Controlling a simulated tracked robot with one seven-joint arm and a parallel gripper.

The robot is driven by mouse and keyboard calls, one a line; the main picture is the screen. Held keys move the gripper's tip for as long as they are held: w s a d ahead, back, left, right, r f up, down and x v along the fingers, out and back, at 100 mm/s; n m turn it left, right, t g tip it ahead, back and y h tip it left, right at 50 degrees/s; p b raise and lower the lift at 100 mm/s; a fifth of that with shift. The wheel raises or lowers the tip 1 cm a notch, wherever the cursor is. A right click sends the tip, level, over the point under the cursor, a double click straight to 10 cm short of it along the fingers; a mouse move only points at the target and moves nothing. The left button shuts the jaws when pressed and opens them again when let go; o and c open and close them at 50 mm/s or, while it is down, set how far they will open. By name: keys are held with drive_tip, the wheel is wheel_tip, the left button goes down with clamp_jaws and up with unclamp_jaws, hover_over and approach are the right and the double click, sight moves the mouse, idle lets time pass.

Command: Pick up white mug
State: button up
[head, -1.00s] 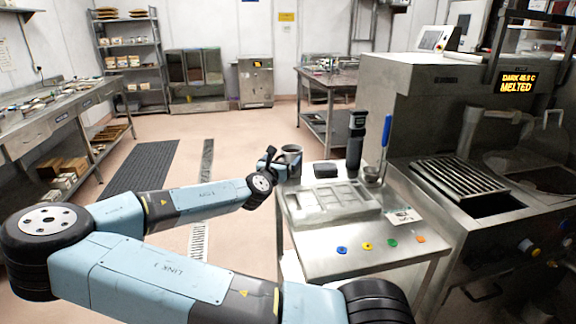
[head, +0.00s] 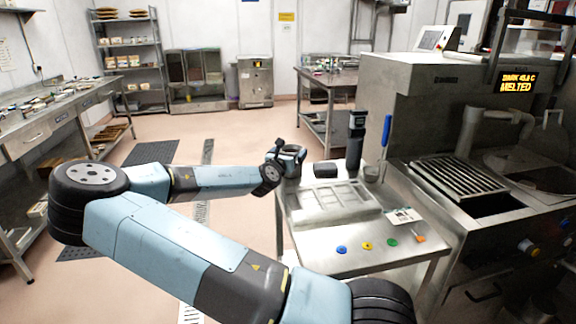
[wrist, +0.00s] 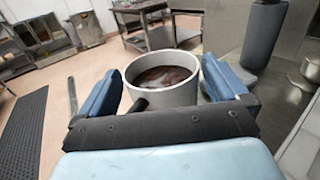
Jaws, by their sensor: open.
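A pale grey-white mug (wrist: 162,96) with dark brown liquid inside stands upright between the fingers of my gripper (wrist: 165,84) in the wrist view. The fingers are open, one on the left and one on the right of the mug. I cannot tell whether either finger touches it. A dark stub shows low on its near left side, perhaps its handle. In the head view the mug (head: 292,167) is at the far left corner of the steel table, partly hidden by my gripper (head: 285,152).
The steel table (head: 305,238) holds a pale mould tray (head: 330,202), a dark block (head: 325,169), a tall dark cylinder (head: 355,142) and a small pot with a blue-handled tool (head: 384,142). Coloured discs lie along its front. A machine (head: 430,100) stands on the right.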

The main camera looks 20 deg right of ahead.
drive_tip(key=shift+c, duration=0.2)
drive_tip(key=c, duration=1.5)
drive_tip(key=shift+c, duration=0.4)
drive_tip(key=shift+r, duration=0.1)
